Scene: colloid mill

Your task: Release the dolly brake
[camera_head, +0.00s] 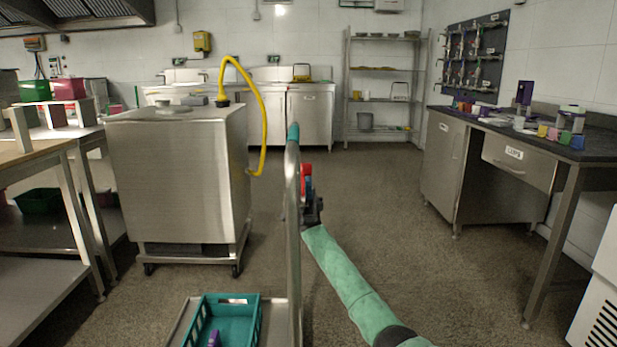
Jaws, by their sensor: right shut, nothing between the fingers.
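The dolly shows at the bottom centre, with a flat steel deck (178,325) and a tall steel handle post (293,235) topped by a teal grip (293,132). A small red part (306,178) sits just right of the post, partway up; I take it for the brake lever, but its position is hard to read. My right arm is green and reaches up from the bottom right. My right gripper (311,208) is dark, shut and empty, just below the red part and close to the post. I cannot tell whether it touches. My left gripper is out of view.
A teal crate (256,322) with a purple item stands on the deck. A steel cabinet on casters (180,185) with a yellow hose (263,120) stands to the left. A steel table (55,158) is far left, a dark-topped bench (510,125) right. The floor between is clear.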

